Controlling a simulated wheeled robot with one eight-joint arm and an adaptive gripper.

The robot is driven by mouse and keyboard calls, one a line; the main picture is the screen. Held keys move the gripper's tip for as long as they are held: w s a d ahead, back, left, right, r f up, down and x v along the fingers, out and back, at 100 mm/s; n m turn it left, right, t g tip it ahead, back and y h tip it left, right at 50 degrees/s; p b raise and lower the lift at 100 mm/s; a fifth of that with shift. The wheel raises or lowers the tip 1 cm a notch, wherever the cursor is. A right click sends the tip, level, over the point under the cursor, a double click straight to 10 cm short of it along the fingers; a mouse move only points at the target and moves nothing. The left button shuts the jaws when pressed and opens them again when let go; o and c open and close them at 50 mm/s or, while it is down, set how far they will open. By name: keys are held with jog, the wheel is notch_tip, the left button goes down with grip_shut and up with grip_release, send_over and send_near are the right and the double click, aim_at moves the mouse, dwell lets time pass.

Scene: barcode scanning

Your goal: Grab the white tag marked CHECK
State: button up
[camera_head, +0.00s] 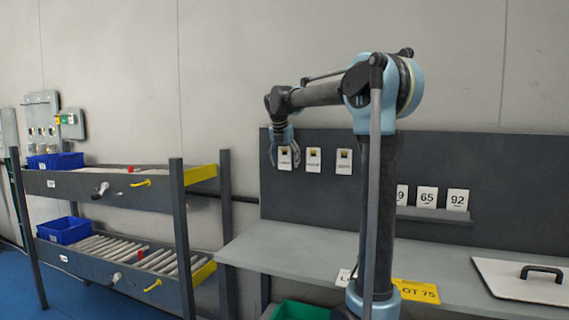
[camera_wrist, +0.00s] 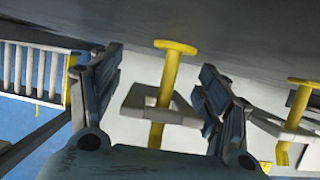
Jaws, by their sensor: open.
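Three white tags hang in a row on the dark back panel in the head view: a left tag (camera_head: 285,161), a middle tag (camera_head: 313,162) and a right tag (camera_head: 344,163). Their print is too small to read, so I cannot tell which is marked CHECK. My gripper (camera_head: 281,146) is at the left tag. In the wrist view my gripper (camera_wrist: 161,66) is open, its fingers on either side of a yellow peg (camera_wrist: 168,75) and the white tag (camera_wrist: 136,103) hanging on it. The tag's printed face is hidden there.
A neighbouring tag on a yellow peg (camera_wrist: 297,108) is close to the right finger. Number cards (camera_head: 427,197) stand on a ledge right of my arm. The grey bench (camera_head: 290,248) is below, with a yellow LOT 75 sign (camera_head: 416,291). A roller rack (camera_head: 120,185) stands left.

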jog(key=shift+f, duration=0.1)
jog(key=c, duration=0.9)
jog(key=shift+c, duration=0.2)
